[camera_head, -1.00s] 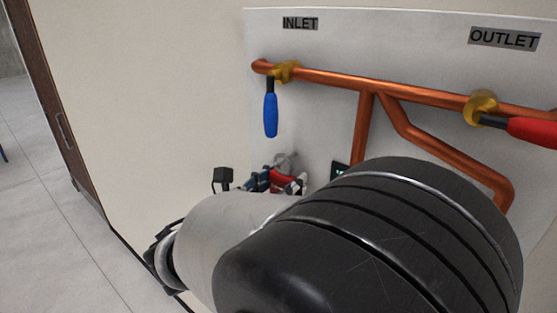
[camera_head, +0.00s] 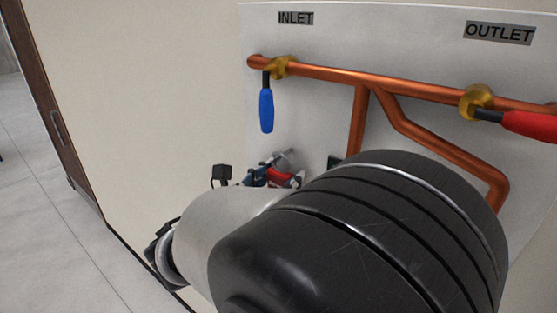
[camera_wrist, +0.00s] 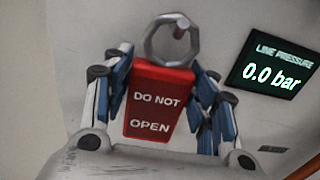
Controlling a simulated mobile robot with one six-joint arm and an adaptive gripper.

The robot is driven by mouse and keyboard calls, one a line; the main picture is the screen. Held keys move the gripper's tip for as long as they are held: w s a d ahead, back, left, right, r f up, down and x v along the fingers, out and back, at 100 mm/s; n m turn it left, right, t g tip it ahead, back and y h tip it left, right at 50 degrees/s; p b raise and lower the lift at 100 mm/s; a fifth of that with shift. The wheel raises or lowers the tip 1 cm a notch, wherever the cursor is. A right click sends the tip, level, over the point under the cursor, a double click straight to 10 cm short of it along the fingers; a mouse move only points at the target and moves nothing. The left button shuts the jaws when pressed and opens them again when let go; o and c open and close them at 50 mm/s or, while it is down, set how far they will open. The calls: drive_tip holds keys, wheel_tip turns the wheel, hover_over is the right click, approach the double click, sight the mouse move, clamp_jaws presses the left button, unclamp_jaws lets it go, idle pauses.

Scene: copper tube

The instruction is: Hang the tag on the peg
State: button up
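The tag is a red plate (camera_wrist: 158,103) reading "DO NOT OPEN", with a grey metal ring (camera_wrist: 149,50) at its top. My gripper (camera_wrist: 163,85) has its blue-and-grey fingers on both sides of the tag and holds it upright. A short peg (camera_wrist: 181,32) with a reddish end shows within the ring's outline near its upper right; I cannot tell whether the ring is around it or only in front of it. In the head view the red tag (camera_head: 285,180) and my gripper (camera_head: 268,177) are small, partly hidden behind my arm, against the white panel.
A pressure display (camera_wrist: 272,72) reading 0.0 bar is on the panel right of my gripper. Above in the head view run copper pipes (camera_head: 340,75), a blue valve handle (camera_head: 266,109) and a red valve handle (camera_head: 530,125). The wall to the left is bare.

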drive_tip(key=o, duration=0.3)
